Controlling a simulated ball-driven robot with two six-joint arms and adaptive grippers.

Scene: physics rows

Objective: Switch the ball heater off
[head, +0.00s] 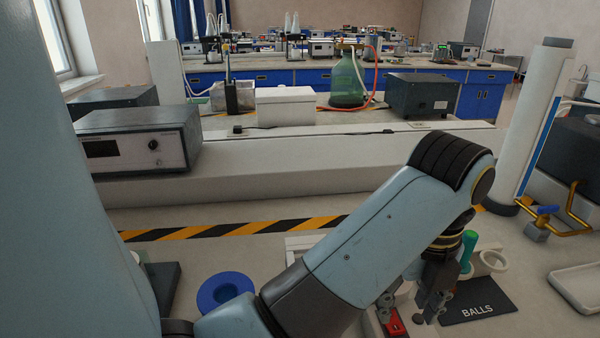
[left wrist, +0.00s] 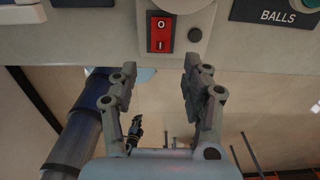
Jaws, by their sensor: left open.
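I cannot tell which side of the rocker is pressed. A small black round part (left wrist: 195,35) is right of it. My left gripper (head: 413,304) is open and empty, close to the switch. In the left wrist view its two fingers (left wrist: 160,70) stand apart, with the switch ahead, between and beyond the tips.
A dark plate marked BALLS (head: 480,301) lies right of the gripper, near a green cylinder (head: 468,250) and a white ring (head: 492,261). A blue round dish (head: 224,290) is left of my arm. A pale tray (head: 580,288) is at the right. Striped tape (head: 235,230) crosses behind.

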